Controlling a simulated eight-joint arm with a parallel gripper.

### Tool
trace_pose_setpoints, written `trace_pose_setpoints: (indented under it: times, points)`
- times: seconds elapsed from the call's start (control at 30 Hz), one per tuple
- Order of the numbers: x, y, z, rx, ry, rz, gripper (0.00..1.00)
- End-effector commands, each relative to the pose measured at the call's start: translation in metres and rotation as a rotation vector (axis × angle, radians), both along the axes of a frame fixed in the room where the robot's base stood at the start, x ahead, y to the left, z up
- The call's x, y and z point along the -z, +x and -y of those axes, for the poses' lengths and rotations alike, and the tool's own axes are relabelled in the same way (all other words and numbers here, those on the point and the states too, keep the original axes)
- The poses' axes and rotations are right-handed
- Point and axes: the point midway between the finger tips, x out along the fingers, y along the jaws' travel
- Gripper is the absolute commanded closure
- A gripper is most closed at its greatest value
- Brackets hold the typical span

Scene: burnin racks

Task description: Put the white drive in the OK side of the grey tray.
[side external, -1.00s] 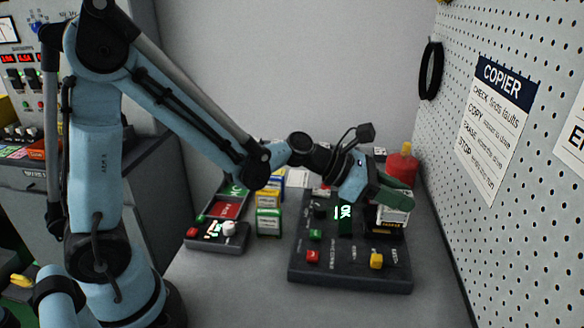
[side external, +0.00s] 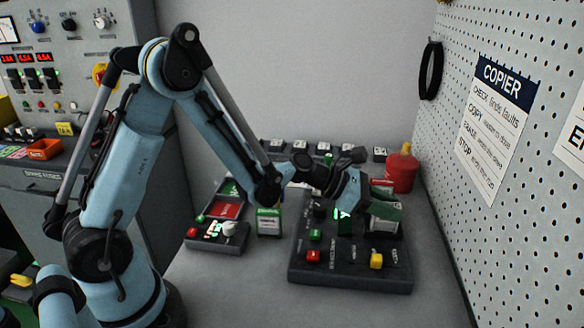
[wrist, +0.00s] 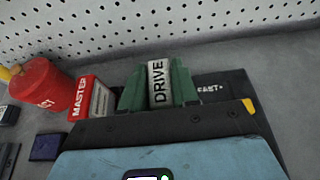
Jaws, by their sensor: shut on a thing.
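The white drive (wrist: 158,83), with its DRIVE label facing the wrist camera, is between the green fingers of my gripper (wrist: 158,92). In the side view my gripper (side external: 384,212) is shut on the drive (side external: 382,225), low over the right part of the black copier unit. Whether the drive's lower end is still in a slot is hidden.
The copier unit (side external: 310,275) has red, green and yellow buttons and a lit green display (side external: 344,215). A green-and-white box (side external: 269,222) stands between tray and copier. A red canister (side external: 401,170) and red MASTER box (wrist: 90,98) stand behind. A pegboard wall is at right.

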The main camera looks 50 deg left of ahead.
Motion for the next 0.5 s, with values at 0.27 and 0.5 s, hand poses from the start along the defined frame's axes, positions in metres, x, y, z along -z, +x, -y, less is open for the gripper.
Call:
trace_pose_setpoints:
  times: [0.27,0.5]
  points:
    - [0.0035,0.0003,0.0001,0.0,0.0,0.0,1.0]
    - [0.0038,0.0002,0.0001,0.0,0.0,0.0,0.45]
